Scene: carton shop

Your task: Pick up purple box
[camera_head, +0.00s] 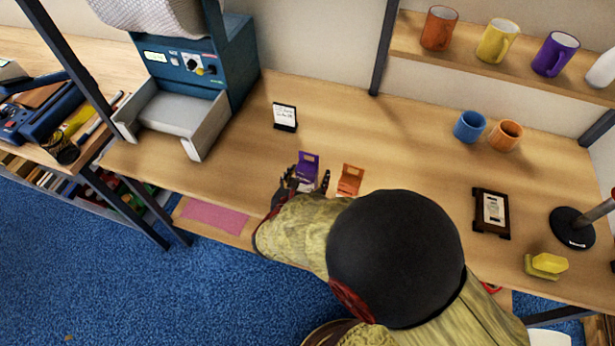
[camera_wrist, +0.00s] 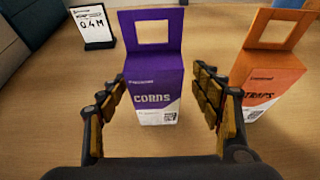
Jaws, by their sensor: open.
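The purple box (camera_head: 307,168) stands upright on the wooden table, with a window cut in its raised top panel. In the wrist view the purple box (camera_wrist: 154,88) shows the word "CORDS" on its front. My gripper (camera_head: 308,182) is at the near side of the box. In the wrist view my gripper (camera_wrist: 161,88) is open, with one finger to the left of the box and the other to its right. The left finger is close to the box's left side and a gap shows on the right. The box's lower front is visible between the fingers.
An orange box (camera_head: 349,180) stands just right of the purple one, close to my right finger. A small sign (camera_head: 285,116) stands behind to the left. A blue machine (camera_head: 190,75) with a grey tray is further left. The table behind the boxes is clear.

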